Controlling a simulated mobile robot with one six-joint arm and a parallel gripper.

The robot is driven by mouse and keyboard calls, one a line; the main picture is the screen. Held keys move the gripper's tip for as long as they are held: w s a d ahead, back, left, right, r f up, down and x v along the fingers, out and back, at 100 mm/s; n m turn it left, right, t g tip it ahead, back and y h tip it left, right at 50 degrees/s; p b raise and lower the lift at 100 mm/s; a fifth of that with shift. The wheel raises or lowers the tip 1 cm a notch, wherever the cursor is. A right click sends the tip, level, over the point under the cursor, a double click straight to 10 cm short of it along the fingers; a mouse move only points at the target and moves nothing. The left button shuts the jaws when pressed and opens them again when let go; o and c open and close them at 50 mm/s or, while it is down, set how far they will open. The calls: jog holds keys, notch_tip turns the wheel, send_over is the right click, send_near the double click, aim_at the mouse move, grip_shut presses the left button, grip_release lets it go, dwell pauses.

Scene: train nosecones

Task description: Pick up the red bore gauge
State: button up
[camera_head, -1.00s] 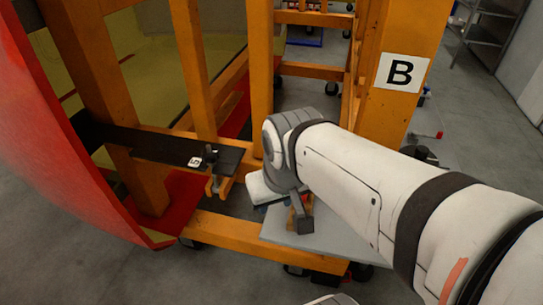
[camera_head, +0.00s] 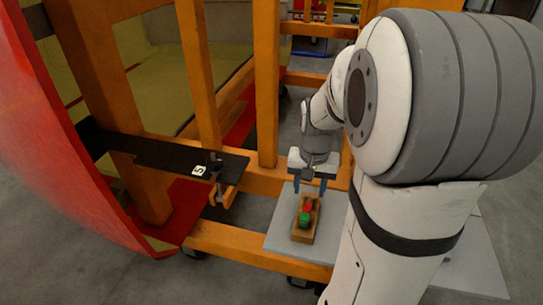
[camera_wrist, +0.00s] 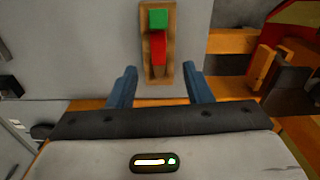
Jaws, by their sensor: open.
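The red bore gauge (camera_head: 308,207) lies in a small wooden tray (camera_head: 294,236) on a grey plate, beside a green block (camera_head: 304,219). In the wrist view the red gauge (camera_wrist: 158,48) shows below the green block (camera_wrist: 158,19), inside the tray (camera_wrist: 171,75). My gripper (camera_head: 310,190) is open and empty, with its blue fingers apart. In the wrist view my gripper (camera_wrist: 158,76) has its fingers on either side of the tray's near end, short of the red gauge. Whether the fingertips are level with the tray cannot be told.
The grey plate (camera_head: 284,238) is bare around the tray. Orange frame beams (camera_head: 265,90) stand behind and to the left. A black bracket (camera_head: 165,153) with a clamp juts out on the left, near the large red nosecone (camera_head: 45,130).

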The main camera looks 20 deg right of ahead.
aim_at(308, 204)
jog(key=shift+w+d+f+m, duration=0.2)
jog(key=shift+w+d+f, duration=0.05)
jog(key=shift+d+f, duration=0.25)
jog(key=shift+w+d+f+m, duration=0.2)
jog(key=shift+d+f, duration=0.15)
jog(key=shift+f, duration=0.1)
jog(key=shift+w+a+f+p, duration=0.15)
jog(key=shift+f+p, duration=0.1)
jog(key=shift+f, duration=1.05)
jog(key=shift+w+d+f+p, duration=0.1)
jog(key=shift+w+f+p, duration=0.15)
jog(key=shift+f, duration=1)
jog(key=shift+w+a+f+p, duration=0.1)
jog(key=shift+f+p, duration=0.15)
jog(key=shift+f, duration=1.05)
jog(key=shift+c, duration=0.4)
grip_shut()
